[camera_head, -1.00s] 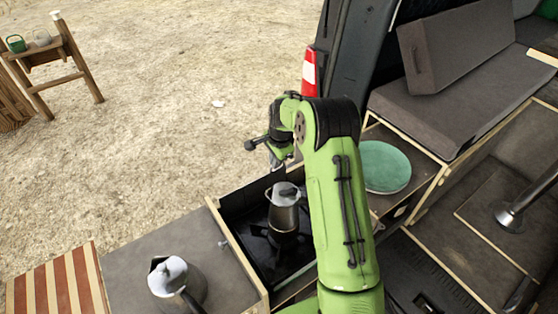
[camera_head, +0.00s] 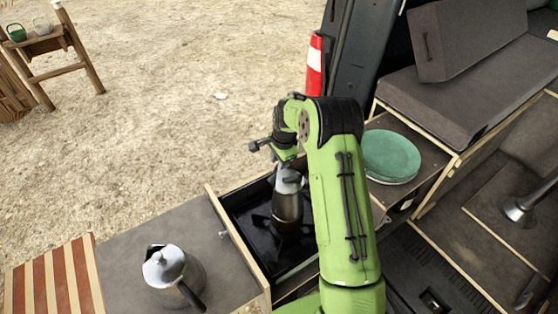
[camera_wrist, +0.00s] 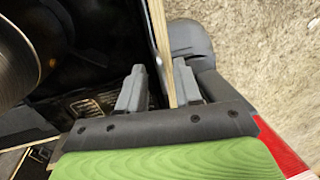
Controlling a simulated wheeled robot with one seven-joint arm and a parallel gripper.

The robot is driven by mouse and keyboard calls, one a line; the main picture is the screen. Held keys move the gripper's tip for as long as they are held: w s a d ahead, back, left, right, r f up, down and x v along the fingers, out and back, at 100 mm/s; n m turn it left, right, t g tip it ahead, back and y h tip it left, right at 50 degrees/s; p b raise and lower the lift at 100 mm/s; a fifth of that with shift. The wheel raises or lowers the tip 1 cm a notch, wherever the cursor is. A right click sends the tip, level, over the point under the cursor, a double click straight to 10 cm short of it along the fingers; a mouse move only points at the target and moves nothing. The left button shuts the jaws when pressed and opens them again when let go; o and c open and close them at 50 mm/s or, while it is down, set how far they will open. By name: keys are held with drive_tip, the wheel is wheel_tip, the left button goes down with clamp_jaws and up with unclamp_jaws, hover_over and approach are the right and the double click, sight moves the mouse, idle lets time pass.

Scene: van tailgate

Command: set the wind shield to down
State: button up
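The stove drawer (camera_head: 236,238) holds a black stove (camera_head: 262,246) with a metal pot (camera_head: 287,206) on it. Just inside the drawer's far wooden rim is a black surface (camera_head: 244,196), probably the wind shield; no panel stands clearly above the rim, and I cannot tell its exact angle. My gripper (camera_head: 280,166) is at the far rim, behind the pot. In the wrist view, my gripper's fingers (camera_wrist: 158,86) are apart, with the light wooden rim (camera_wrist: 158,30) running between them and dark space beside the left finger. I see nothing clamped.
The pot's dark body (camera_wrist: 20,60) is close at left in the wrist view. A second metal pot (camera_head: 172,272) stands on the grey counter (camera_head: 130,255). Green plates (camera_head: 388,156) lie right of my arm. Open sand lies beyond the drawer.

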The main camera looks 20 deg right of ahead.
drive_tip(key=shift+r, duration=0.2)
drive_tip(key=s+r, duration=0.3)
drive_tip(key=r, duration=1.2)
drive_tip(key=shift+d+r, duration=0.15)
drive_tip(key=shift+d, duration=0.1)
